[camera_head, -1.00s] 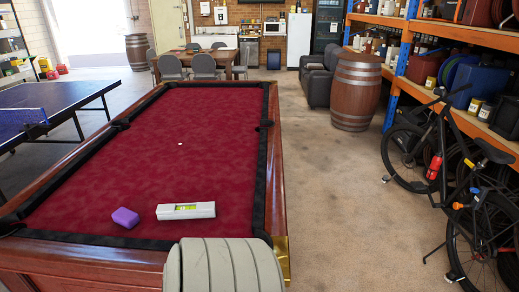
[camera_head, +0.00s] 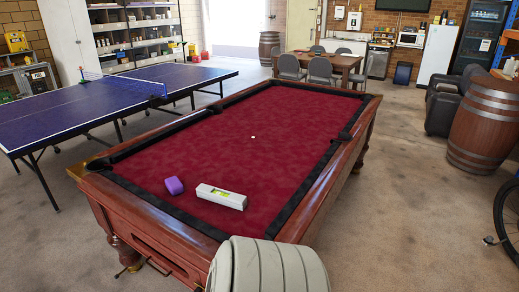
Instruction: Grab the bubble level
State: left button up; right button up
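The bubble level (camera_head: 222,196) is a short white bar with a yellow-green vial window. It lies on the red cloth of the pool table (camera_head: 262,150), close to the near edge. A purple block (camera_head: 174,186) lies just left of it, with a small gap between them. Neither of my grippers shows in the head view, so their state and distance from the level are hidden. A rounded grey ribbed part, probably mine, covers the bottom centre of the view, over the table's near right corner.
A blue ping-pong table (camera_head: 85,115) stands to the left. A dining table (camera_head: 343,62) with chairs is beyond the pool table. A wooden barrel (camera_head: 484,122) and dark armchair (camera_head: 441,110) stand right. Concrete floor is clear right of the pool table.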

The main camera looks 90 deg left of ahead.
aim_at(231, 199)
jog(key=i+u, duration=0.15)
jog(key=u, duration=0.25)
jog(key=i+u, duration=0.15)
jog(key=u, duration=0.25)
jog(key=i+u, duration=0.15)
jog(key=u, duration=0.25)
jog(key=i+l+u, duration=0.1)
jog(key=u, duration=0.35)
jog(key=i+l+u, duration=0.1)
jog(key=l+u, duration=0.15)
jog(key=u, duration=0.15)
